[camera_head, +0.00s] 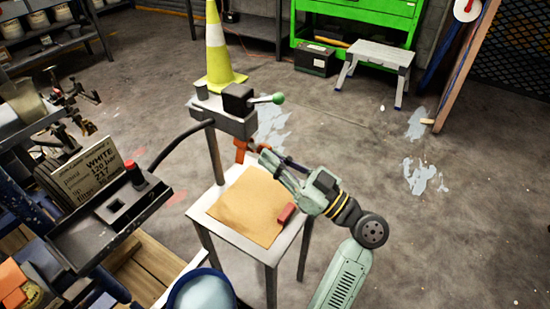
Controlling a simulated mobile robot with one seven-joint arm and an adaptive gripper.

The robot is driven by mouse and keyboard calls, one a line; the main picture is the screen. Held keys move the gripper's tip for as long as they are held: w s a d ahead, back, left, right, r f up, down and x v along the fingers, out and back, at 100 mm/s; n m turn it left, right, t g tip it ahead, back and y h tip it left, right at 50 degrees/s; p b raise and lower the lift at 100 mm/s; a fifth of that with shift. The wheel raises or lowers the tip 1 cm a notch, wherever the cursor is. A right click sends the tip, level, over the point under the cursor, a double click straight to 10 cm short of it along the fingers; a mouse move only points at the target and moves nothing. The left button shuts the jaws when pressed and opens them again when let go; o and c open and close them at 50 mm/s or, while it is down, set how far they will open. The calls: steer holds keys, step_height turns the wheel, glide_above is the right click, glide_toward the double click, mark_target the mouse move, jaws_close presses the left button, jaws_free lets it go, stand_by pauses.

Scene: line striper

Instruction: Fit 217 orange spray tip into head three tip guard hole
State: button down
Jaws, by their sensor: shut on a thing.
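My gripper (268,160) is shut, just right of and below a grey box-shaped head unit on a post. A small orange-red piece (262,148) shows at its fingertips, apparently the spray tip; its number is too small to read. An orange guard-like part (240,150) hangs under the head unit, a short way left of the fingertips. I cannot tell which head it belongs to. Its hole cannot be made out, and I cannot tell whether the tip touches it.
The head unit (228,122) has a green-knobbed lever. Below stands a small table (207,214) with brown paper (245,205) and a red block (287,213). At left are a dark tray (97,236) and a card (88,180) reading WHITE, 120 bar, 217. A cone (217,50) stands behind.

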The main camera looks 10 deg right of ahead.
steer(key=shift+w+a+b, duration=0.35)
steer(key=shift+w+a, duration=0.4)
steer(key=c, duration=1.6)
jaws_free()
steer(key=shift+c, duration=0.2)
steer(key=shift+o, duration=0.3)
steer(key=shift+o, duration=1.3)
